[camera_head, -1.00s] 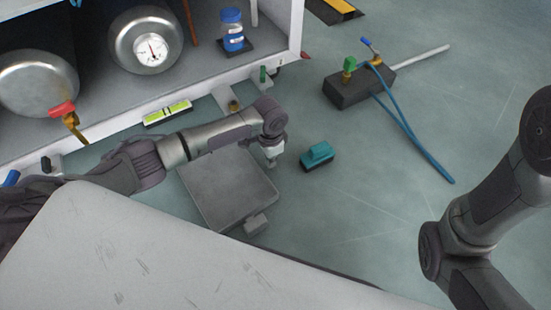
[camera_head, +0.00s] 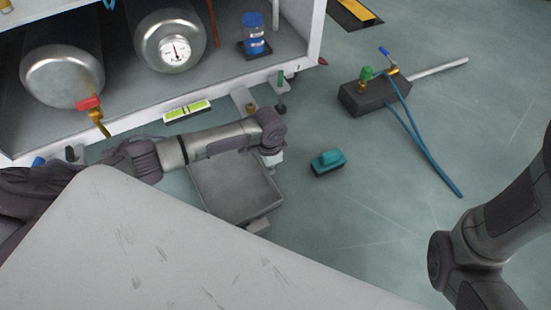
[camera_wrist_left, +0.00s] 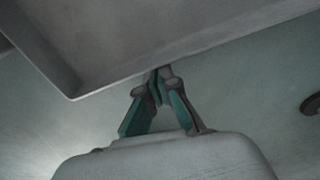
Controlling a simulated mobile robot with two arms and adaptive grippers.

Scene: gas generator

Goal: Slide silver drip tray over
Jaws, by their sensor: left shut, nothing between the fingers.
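The silver drip tray (camera_head: 236,196) is a shallow grey square pan lying on the floor in front of the white cabinet. A small block-shaped tab shows at its near edge in the head view. My left arm reaches across its far side. My left gripper (camera_head: 271,161) points down at the tray's far right corner, shut and empty. In the left wrist view the gripper's fingertips (camera_wrist_left: 160,78) meet at the outer edge of the tray (camera_wrist_left: 120,45). Whether they touch it is hard to tell. My right gripper is out of view.
The white cabinet (camera_head: 310,55) holds metal tanks and a blue-capped bottle (camera_head: 254,35). A green level (camera_head: 187,110) lies along its base. A teal item (camera_head: 327,162) sits right of the tray. A dark block (camera_head: 362,97) with blue hoses lies farther right. Floor between is clear.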

